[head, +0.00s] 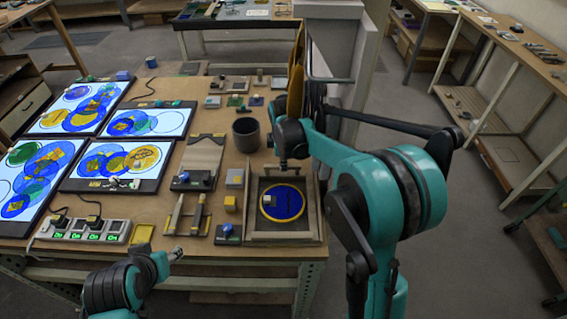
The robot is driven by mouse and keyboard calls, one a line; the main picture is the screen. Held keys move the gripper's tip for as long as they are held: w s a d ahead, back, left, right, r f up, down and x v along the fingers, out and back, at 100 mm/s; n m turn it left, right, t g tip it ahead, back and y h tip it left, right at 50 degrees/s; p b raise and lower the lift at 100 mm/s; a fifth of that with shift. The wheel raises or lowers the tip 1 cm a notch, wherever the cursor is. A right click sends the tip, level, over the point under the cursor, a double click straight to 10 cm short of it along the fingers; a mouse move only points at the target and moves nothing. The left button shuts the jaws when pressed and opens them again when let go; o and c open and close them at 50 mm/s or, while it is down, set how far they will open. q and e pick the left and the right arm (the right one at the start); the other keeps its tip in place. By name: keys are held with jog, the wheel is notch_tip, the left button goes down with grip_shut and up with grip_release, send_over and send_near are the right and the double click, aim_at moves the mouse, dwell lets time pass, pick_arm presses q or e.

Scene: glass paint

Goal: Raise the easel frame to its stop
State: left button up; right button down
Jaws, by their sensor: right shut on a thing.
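The easel frame (297,72) appears to be the narrow wooden panel standing steeply, nearly edge-on, at the right edge of the table. A thin dark metal bar runs beside it. My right gripper (314,97) is at its right side, shut on the frame; the dark wrist and teal arm hide the contact and the frame's lower part. I cannot tell whether the frame touches a stop. My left gripper (174,255) is low at the table's front edge, empty as far as I see, its fingers too small to read.
A wooden tray with a blue disc (284,203) lies just below my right wrist. A dark cup (246,134) stands left of it. Lit panels with coloured glass circles (124,160) fill the table's left. A pale column (337,35) rises close behind the frame.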

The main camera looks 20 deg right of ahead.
jog(key=shift+r, duration=0.2)
jog(key=shift+s+a+r+t+p, duration=0.1)
jog(key=shift+s+r+t+p, duration=0.1)
jog(key=shift+r+p, duration=0.2)
jog(key=shift+s+r+t+p, duration=0.1)
jog(key=shift+r+t+p, duration=0.15)
jog(key=shift+r, duration=0.2)
jog(key=s+a+r+t+h+p, duration=0.2)
jog(key=s+a+r+t+p, duration=0.2)
jog(key=s+r+p, duration=0.5)
jog(key=shift+s+r+t+p, duration=0.35)
jog(key=shift+s+r+t, duration=1.35)
jog(key=shift+s, duration=1.3)
jog(key=shift+r+g, duration=0.25)
jog(key=shift+g, duration=0.1)
jog(key=c, duration=1.6)
grip_release()
jog(key=shift+a, duration=0.1)
jog(key=shift+r, duration=0.1)
jog(key=shift+r, duration=0.2)
